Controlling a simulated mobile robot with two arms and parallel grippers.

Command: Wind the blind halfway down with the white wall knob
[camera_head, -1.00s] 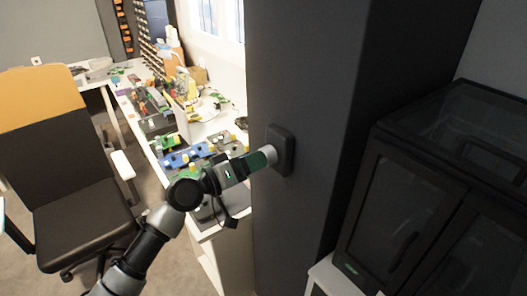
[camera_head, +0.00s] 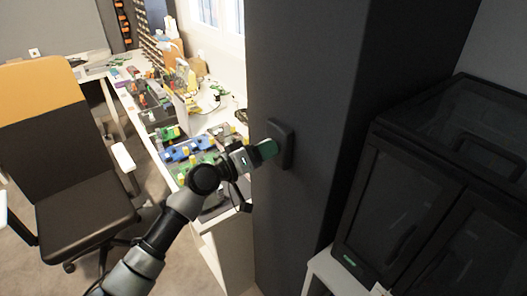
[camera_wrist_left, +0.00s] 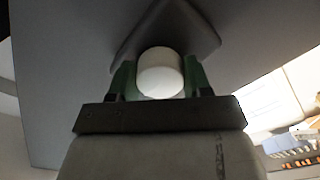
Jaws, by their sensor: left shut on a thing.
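The white knob (camera_wrist_left: 160,72) shows in the left wrist view, round and in front of a dark wall plate (camera_wrist_left: 140,30). In the head view the dark plate (camera_head: 282,143) sits on the side of the dark pillar; the knob there is hidden by my gripper. My left gripper (camera_head: 267,149) is at the plate, and its green fingers stand on both sides of the knob in the left wrist view (camera_wrist_left: 160,80). It is shut on the knob. The blind is not clearly seen. My right gripper is not in view.
A dark pillar (camera_head: 310,60) fills the middle. A black glass-door cabinet (camera_head: 440,180) stands close on the right. A long white desk with several electronic parts (camera_head: 185,150) runs behind my arm. An office chair (camera_head: 70,160) stands at the left.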

